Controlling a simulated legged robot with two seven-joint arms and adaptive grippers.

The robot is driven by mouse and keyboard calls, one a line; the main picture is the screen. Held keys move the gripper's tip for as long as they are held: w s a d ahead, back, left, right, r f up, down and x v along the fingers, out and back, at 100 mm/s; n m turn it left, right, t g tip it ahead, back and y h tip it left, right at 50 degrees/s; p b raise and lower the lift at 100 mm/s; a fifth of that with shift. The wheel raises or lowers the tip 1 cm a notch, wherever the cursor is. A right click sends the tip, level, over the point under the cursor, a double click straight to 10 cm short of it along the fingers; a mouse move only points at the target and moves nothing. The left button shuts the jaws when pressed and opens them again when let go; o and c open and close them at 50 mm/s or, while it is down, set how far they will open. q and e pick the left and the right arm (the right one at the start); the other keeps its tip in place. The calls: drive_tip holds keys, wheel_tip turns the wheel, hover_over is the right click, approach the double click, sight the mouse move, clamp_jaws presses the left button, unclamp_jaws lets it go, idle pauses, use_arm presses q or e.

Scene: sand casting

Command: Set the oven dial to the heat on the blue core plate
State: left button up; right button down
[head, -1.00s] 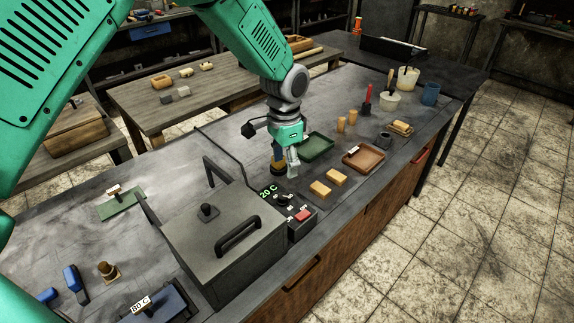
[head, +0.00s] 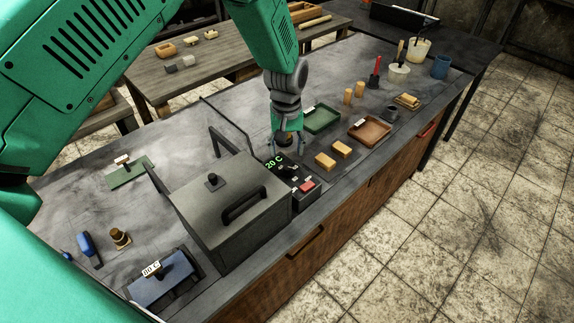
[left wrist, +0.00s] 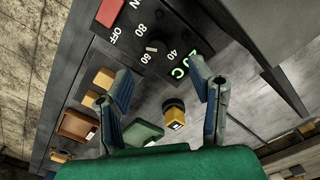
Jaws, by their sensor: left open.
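The grey oven (head: 232,213) stands on the bench, with its black control panel (head: 305,198) at its right side. The green display (head: 275,162) reads 20 C. The dial (left wrist: 153,46) is a small dark knob among white marks, including OFF and 40; its setting is unclear. The blue core plate (head: 176,284) lies at the front left with a white tag (head: 151,268) that appears to read 80 C. My left gripper (head: 286,148) is open above the bench behind the panel. In the left wrist view its fingers (left wrist: 160,86) are apart and empty, with the dial beyond them.
A yellow and black object (left wrist: 175,112) stands on the bench near the left gripper. A red button (head: 307,185) is on the panel. Orange blocks (head: 325,161), a green tray (head: 322,120) and a brown tray (head: 370,131) lie to the right. A green plate (head: 128,171) lies left.

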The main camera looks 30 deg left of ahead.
sight(288, 166)
use_arm(q)
drive_tip(key=f, duration=0.7)
drive_tip(key=shift+d, duration=0.35)
drive_tip(key=shift+a, duration=0.1)
drive_tip(key=shift+a, duration=0.1)
clamp_jaws()
